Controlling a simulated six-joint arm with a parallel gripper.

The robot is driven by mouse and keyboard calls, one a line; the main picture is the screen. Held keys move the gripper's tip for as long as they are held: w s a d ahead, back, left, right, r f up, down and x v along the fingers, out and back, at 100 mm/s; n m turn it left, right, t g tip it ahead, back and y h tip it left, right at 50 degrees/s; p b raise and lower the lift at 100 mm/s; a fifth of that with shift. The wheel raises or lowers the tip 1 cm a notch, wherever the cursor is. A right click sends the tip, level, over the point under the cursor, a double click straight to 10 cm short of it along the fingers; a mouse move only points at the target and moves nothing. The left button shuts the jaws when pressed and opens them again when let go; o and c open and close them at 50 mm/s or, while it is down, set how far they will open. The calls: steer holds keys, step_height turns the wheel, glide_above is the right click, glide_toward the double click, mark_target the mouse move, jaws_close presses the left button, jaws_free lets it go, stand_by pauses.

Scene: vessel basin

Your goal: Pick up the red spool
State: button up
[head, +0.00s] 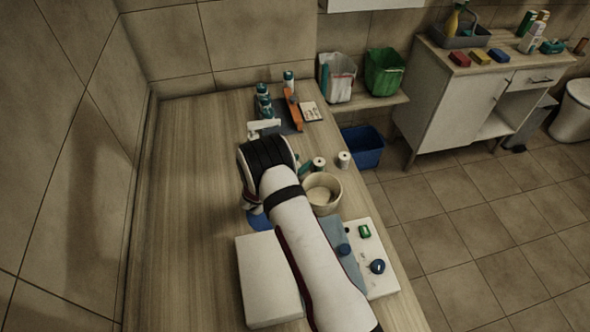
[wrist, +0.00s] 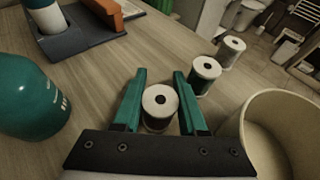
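My gripper (wrist: 159,76) has two green fingers standing apart in the wrist view. A spool (wrist: 158,102) with a white top and a dark centre hole stands between them, close to both fingers. I see no clear grip on it. Its side is mostly hidden, so I cannot tell its colour. A second spool (wrist: 205,73) with a dark side and a third, pale-sided spool (wrist: 232,50) stand beyond to the right. In the head view, two spools (head: 319,163) (head: 344,159) show right of my gripper (head: 305,169); no red side is visible.
A beige bowl (wrist: 248,112) is close on the right of my gripper. A teal bottle (wrist: 30,100) is on the left. A grey tray (wrist: 90,42) with an orange block (wrist: 100,12) lies ahead. The counter's left side (head: 190,190) is clear.

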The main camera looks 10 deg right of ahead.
jaws_close()
